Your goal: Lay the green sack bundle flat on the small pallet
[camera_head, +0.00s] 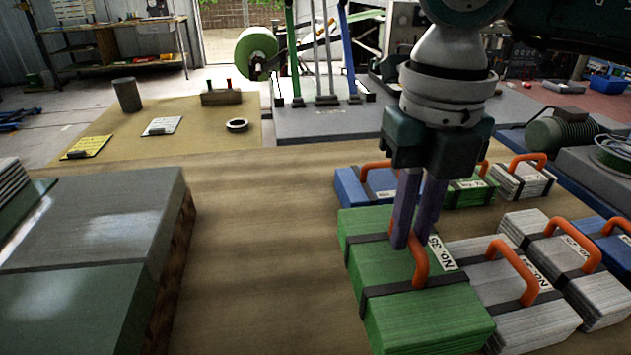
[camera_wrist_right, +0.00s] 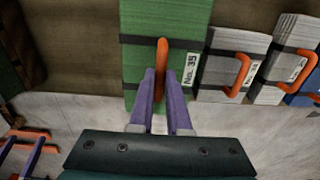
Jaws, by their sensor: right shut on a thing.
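The green sack bundle (camera_head: 410,290), labelled No. 35 and strapped in black, lies level at the front of the group of bundles. My right gripper (camera_head: 412,240) points down and is shut on its orange handle. The handle also shows between the purple fingers in the right wrist view (camera_wrist_right: 162,65). I cannot tell whether the bundle's underside touches the table. A low wooden-sided platform (camera_head: 185,245) with a grey and dull green top, apparently the small pallet, is at the left. My left gripper is not clearly seen in either view.
Grey bundles (camera_head: 500,290) with orange handles stand close at the right of the green one. A blue bundle (camera_head: 350,190) and a smaller green bundle (camera_head: 470,197) are behind it. The brown table (camera_head: 265,260) is clear between the platform and the bundles.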

